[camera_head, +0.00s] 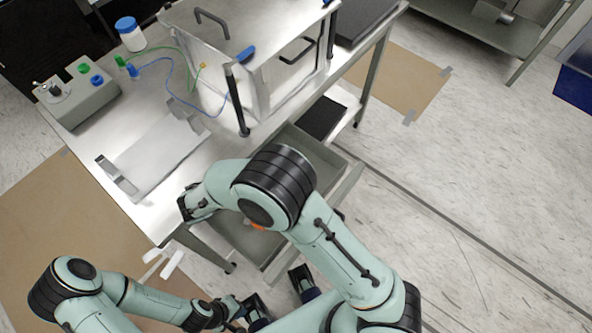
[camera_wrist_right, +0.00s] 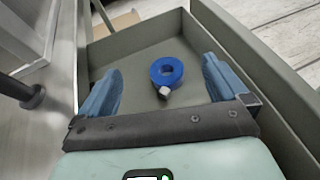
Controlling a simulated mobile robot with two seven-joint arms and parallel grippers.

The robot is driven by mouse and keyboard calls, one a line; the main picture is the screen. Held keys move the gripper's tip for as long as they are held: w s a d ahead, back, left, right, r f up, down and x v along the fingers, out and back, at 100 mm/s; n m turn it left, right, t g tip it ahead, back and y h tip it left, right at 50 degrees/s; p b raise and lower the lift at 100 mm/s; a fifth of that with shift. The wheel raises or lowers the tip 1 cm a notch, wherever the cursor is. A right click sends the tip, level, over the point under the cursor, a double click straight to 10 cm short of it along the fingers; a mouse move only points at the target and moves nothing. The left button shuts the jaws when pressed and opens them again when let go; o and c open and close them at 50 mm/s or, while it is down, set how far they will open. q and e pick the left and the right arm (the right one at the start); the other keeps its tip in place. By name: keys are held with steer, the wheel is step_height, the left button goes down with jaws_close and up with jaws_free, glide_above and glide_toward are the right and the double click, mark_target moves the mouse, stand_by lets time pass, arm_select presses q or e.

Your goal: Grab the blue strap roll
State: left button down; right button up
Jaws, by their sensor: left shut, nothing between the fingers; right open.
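The blue strap roll (camera_wrist_right: 166,71) lies flat on the floor of the open grey drawer (camera_wrist_right: 130,48) in the right wrist view, with a small whitish end piece at its lower edge. My right gripper (camera_wrist_right: 162,66) is open, its two blue fingers on either side of the roll in that view, with no visible contact. In the head view the roll cannot be seen; my right arm covers part of the drawer (camera_head: 348,185). My left gripper (camera_head: 238,309) is low at the bottom of the head view, shut and empty, away from the drawer.
The metal workbench (camera_head: 85,140) stands above the drawer and carries a clear-sided box (camera_head: 215,65), a control box (camera_head: 78,98) and a blue-lidded jar (camera_head: 130,35). The drawer walls surround the roll. Open floor (camera_head: 440,250) lies to the right.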

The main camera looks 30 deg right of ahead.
step_height(320, 180, down, 6)
steer(key=shift+s+r, duration=0.15)
steer(key=shift+r, duration=0.05)
steer(key=shift+d+f, duration=0.15)
steer(key=shift+f, duration=0.2)
steer(key=shift+x, duration=3.6)
steer(key=shift+r, duration=0.15)
steer(key=c, duration=1.2)
